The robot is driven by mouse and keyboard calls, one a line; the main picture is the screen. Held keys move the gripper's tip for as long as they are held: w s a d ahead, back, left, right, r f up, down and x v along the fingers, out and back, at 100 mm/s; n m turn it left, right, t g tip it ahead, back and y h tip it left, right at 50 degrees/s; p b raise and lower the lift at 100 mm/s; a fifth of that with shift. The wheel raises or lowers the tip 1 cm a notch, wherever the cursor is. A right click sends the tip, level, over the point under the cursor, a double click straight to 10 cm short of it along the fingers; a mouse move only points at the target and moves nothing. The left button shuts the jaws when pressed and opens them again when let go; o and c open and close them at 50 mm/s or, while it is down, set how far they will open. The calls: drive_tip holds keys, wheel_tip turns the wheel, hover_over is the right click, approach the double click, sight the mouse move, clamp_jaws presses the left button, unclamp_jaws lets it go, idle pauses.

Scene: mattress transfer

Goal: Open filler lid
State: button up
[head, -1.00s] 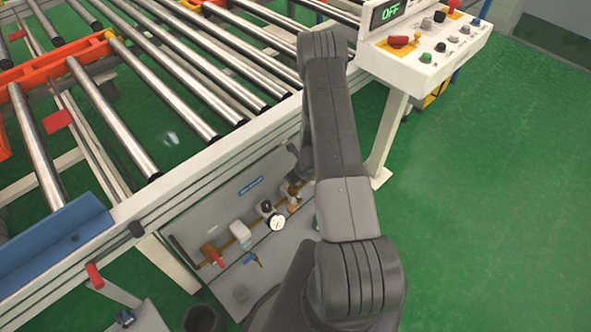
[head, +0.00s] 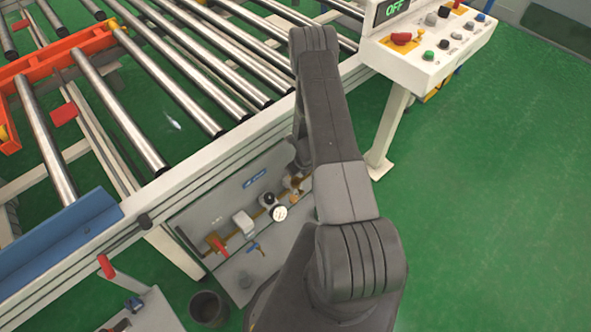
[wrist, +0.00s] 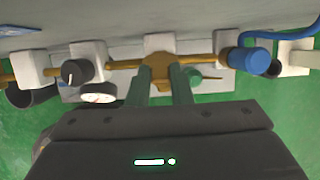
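My gripper (wrist: 161,80) faces a brass fitting (wrist: 158,68) on a pipe along a grey panel. Its two dark green-grey fingers stand apart, one on each side of the fitting. I cannot tell whether they touch it. A thin green lever sticks out right of the fitting. No lid is clearly recognisable; the brass fitting may be the filler, but I cannot tell. In the head view my arm covers the gripper and part of the brass fitting (head: 295,183).
Left of the fitting are a black knob (wrist: 75,72) and a round gauge (wrist: 98,94). A blue cylinder (wrist: 249,60) with a blue hose is to the right. The roller conveyor (head: 215,170) stands above the panel; the control console (head: 428,50) reads OFF. Green floor (head: 480,200) is clear at right.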

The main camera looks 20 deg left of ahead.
drive_tip(key=o, duration=0.3)
drive_tip(key=shift+r, duration=0.1)
drive_tip(key=v, duration=1.3)
drive_tip(key=shift+d+r, duration=0.15)
drive_tip(key=shift+r, duration=0.1)
